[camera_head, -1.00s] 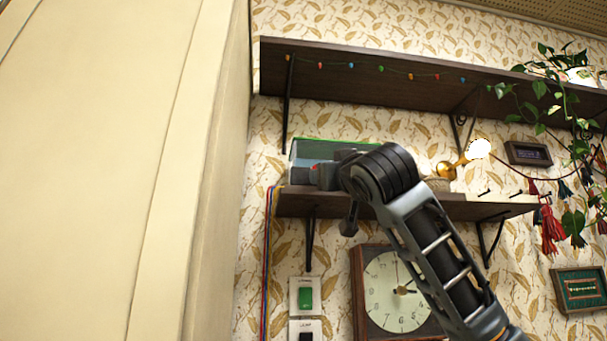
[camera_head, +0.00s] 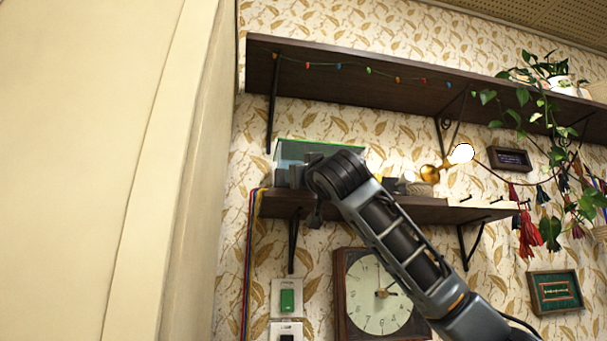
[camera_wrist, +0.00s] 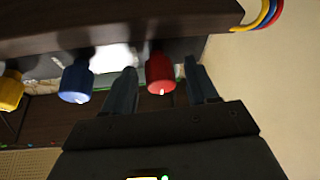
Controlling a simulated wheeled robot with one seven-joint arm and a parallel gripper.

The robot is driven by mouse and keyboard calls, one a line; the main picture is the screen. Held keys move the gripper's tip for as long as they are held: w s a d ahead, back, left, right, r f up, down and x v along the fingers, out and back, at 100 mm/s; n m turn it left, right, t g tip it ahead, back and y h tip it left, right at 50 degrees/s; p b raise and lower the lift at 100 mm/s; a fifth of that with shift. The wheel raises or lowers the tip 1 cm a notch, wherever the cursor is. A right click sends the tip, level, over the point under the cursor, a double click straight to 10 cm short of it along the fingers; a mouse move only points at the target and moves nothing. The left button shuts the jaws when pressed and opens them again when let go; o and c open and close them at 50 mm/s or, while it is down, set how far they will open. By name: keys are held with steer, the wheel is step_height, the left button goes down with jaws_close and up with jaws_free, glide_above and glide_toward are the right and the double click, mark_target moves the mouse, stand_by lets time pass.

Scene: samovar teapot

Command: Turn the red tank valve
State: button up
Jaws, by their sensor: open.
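The red tank valve (camera_wrist: 160,73) is a round red knob in the wrist view. It sits between the two fingers of my gripper (camera_wrist: 161,66), with a gap on each side, wider on the right. The fingers are apart and hold nothing. A blue valve (camera_wrist: 76,82) is just left of the left finger, and a yellow valve (camera_wrist: 11,90) is at the left edge. In the head view the glassy tank (camera_head: 322,149) with a green rim stands on the lower shelf (camera_head: 425,210). My arm hides part of it, and I cannot make out the red valve there.
A dark upper shelf (camera_head: 400,88) runs above. A wall clock (camera_head: 378,297) and a green switch (camera_head: 287,298) are below the lower shelf. A glowing lamp (camera_head: 461,154) is to the right. A large cream panel (camera_head: 90,170) fills the left. Coloured cables (camera_wrist: 266,14) show in the wrist view.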

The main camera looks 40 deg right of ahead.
steer(key=shift+c, duration=0.2)
steer(key=c, duration=1)
